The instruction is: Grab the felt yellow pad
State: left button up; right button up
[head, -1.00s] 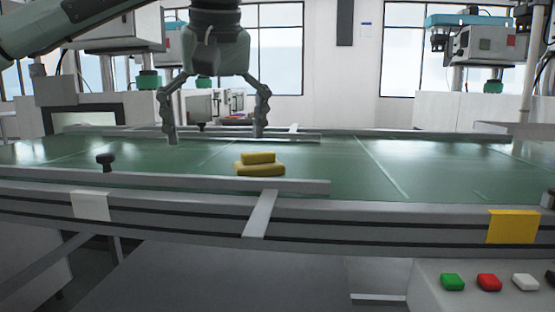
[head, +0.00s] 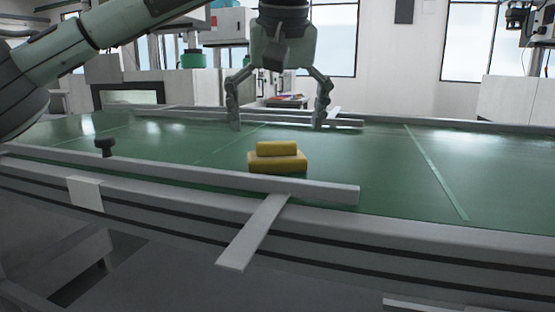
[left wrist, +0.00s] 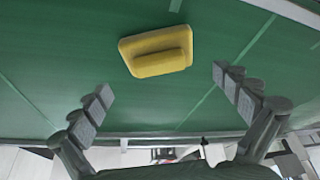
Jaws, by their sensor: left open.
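The yellow pad (head: 277,162) lies on the green conveyor belt, near its front rail. It has a wide base with a smaller raised block on top. It also shows in the left wrist view (left wrist: 156,52), at the top middle, beyond the fingertips. My left gripper (head: 277,124) hangs pointing down over the belt, behind the pad in the head view. Its two fingers are spread wide with nothing between them, and they are apart from the pad. In the left wrist view the open fingers (left wrist: 163,86) stand to either side below the pad. My right gripper is out of view.
A metal rail (head: 180,178) runs along the belt's front edge, with a grey bracket (head: 252,232) jutting toward me. A thin rail (head: 340,123) lines the far edge. The belt right of the pad is clear.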

aim_at(276, 143)
pick_arm(q)
jog(key=x, duration=0.3)
jog(key=shift+f, duration=0.4)
jog(key=shift+w+f, duration=0.3)
jog(key=shift+f, duration=0.15)
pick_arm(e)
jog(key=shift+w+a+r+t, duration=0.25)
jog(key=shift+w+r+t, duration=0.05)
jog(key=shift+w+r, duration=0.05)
pick_arm(q)
jog(key=shift+c, duration=0.5)
jog(key=shift+r, duration=0.1)
jog(key=c, duration=0.9)
